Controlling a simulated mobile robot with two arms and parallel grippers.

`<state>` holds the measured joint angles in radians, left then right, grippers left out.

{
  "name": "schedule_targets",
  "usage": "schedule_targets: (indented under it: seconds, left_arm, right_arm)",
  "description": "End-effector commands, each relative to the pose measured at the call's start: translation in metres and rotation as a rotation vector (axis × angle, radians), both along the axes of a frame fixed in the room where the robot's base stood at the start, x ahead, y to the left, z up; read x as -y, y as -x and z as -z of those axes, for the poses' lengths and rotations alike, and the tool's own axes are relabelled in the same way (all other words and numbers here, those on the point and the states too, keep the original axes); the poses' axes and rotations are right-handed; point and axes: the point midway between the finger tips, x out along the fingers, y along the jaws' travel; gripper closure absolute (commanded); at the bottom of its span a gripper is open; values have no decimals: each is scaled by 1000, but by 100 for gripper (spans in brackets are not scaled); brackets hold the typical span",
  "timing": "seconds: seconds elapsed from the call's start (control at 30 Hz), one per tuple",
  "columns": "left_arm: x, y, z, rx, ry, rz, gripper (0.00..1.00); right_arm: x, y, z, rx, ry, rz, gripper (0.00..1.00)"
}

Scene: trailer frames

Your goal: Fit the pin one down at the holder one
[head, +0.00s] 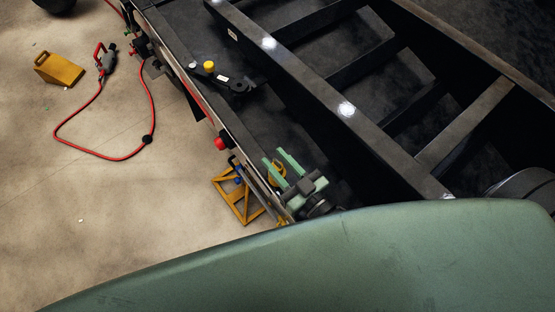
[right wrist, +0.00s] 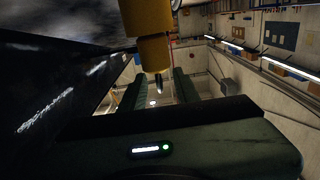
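My right gripper (head: 285,162), pale green, is beside the trailer's outer edge in the head view, its two fingers apart. A small yellow part (head: 277,176) shows between or just behind them. In the right wrist view, a yellow cylindrical piece (right wrist: 153,52) with a narrower metal tip, perhaps the pin, comes down from the top, in line with the gap between the green fingers (right wrist: 164,90). I cannot tell whether the fingers touch it. The holder is not clearly identifiable. My left gripper is not in view.
The dark trailer frame (head: 345,108) with crossbeams fills the right. A yellow stand (head: 238,203) is below its edge. A black fitting with a yellow cap (head: 209,66) sits on the frame. A red cable (head: 90,153) and a yellow wedge (head: 60,69) lie on the open floor at left.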

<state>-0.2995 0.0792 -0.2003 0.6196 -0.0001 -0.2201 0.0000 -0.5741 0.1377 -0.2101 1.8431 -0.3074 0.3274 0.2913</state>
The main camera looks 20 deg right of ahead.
Motion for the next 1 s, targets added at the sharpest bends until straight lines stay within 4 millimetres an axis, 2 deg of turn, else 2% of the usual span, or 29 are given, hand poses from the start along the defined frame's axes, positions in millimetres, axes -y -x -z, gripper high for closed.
schedule_targets:
  seconds: [0.33, 0.7, 0.83, 1.0]
  left_arm:
    - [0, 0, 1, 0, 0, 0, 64]
    - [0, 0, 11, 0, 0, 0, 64]
    - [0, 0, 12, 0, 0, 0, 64]
    - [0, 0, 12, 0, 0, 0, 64]
  right_arm:
    - [2, 5, 2, -3, 1, 0, 70]
    - [22, 60, 2, -3, 0, 0, 70]
    - [26, 71, 1, -2, 2, 0, 70]
    - [27, 74, 0, 0, 1, 0, 70]
